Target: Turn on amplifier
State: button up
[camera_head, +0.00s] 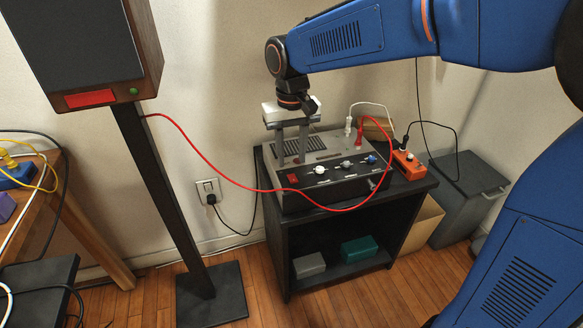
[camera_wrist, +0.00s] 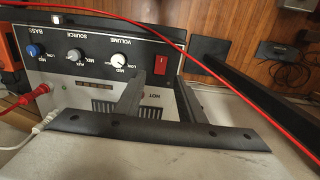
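The amplifier (camera_head: 318,148) is a grey box with a black front panel on a black stand. Its panel carries a red switch (camera_head: 293,178) at the left and three knobs (camera_head: 347,164) to the right. In the wrist view the panel appears upside down, with the red switch (camera_wrist: 161,66) beside the volume knob (camera_wrist: 118,59). My gripper (camera_head: 291,163) points down over the amplifier's left top, behind the switch. Its two fingers stand apart with nothing between them, also in the wrist view (camera_wrist: 158,82). I cannot tell whether the fingertips touch the amplifier's top.
A red cable (camera_head: 240,183) hangs from the speaker (camera_head: 85,50) across the amplifier's front to its red plug (camera_head: 359,137). An orange power strip (camera_head: 408,165) lies right of the amplifier. A grey bin (camera_head: 470,195) stands further right. A wooden table (camera_head: 95,238) is at the left.

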aim_at(291, 176)
jog(key=shift+f, duration=2.4)
